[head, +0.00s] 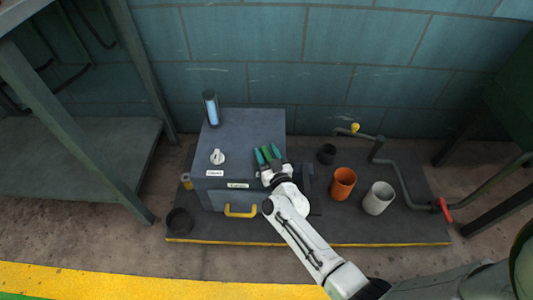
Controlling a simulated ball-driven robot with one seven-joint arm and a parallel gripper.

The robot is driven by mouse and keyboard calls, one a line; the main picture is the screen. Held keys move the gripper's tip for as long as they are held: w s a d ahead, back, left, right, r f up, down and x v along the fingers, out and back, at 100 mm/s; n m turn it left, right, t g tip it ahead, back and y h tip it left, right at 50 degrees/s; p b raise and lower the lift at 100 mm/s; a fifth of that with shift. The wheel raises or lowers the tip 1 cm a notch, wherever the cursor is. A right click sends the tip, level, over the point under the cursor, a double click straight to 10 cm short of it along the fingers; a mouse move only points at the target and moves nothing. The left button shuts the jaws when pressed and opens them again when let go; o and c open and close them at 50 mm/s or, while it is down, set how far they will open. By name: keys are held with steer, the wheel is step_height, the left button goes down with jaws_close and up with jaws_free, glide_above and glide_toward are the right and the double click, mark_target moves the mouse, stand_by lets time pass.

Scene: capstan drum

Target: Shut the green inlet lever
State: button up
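My gripper (268,156) is at the right front part of the top of a grey box (247,125). Several short green bars show side by side at its tip. I cannot tell which of them are fingers and whether one is the green inlet lever. Whether the gripper touches or grips anything is too small to tell. My white wrist hides part of the box's right front edge.
The box has a white knob (217,157), a blue-lit gauge (211,108) and a yellow handle (240,211). An orange cup (343,183), a pale cup (378,198) and a pipe with a red handle (444,209) stand right. A metal table (75,150) is left.

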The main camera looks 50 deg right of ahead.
steer(key=shift+s, duration=0.1)
steer(key=p+v, duration=0.3)
steer(key=v, duration=0.7)
steer(key=shift+s+a, duration=0.2)
steer(key=shift+s, duration=0.1)
steer(key=shift+c, duration=0.3)
